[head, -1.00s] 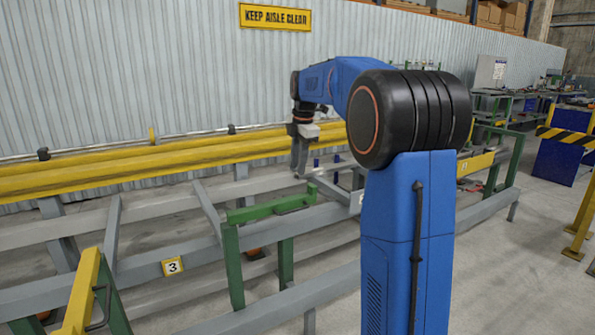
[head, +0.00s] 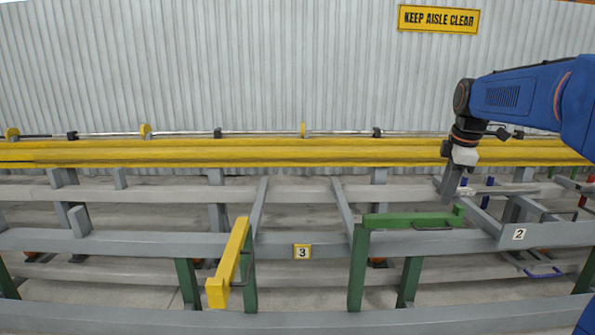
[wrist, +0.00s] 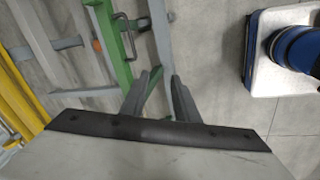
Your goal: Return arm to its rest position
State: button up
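My blue arm (head: 515,95) reaches in from the right edge of the head view, bent so that its end points down. My gripper (head: 451,190) hangs over the grey rack beams, to the right of the green gate bar. It also shows in the wrist view (wrist: 163,74), where two grey fingers stand apart with floor and green frame seen between and beyond them. Nothing is held between the fingers. The lower part of my arm is mostly outside the head view.
Long yellow beams (head: 300,153) run along the back before a corrugated wall (head: 250,65).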

jog(key=s+a+f+m+t, duration=0.1)
jog(key=s+a+f+m, duration=0.25)
jog(key=s, duration=0.55)
jog(key=s+a+f+m, duration=0.2)
jog(key=s+a+m, duration=0.25)
jog(key=s, duration=0.45)
jog(key=s+a+f+m, duration=0.2)
jog(key=s+f+m, duration=0.1)
jog(key=s+f, duration=0.2)
jog(key=s+a+f+m+t, duration=0.1)
jog(key=s+f+m, duration=0.2)
jog(key=s+f, duration=0.3)
jog(key=s, duration=0.3)
jog(key=shift+a, duration=0.4)
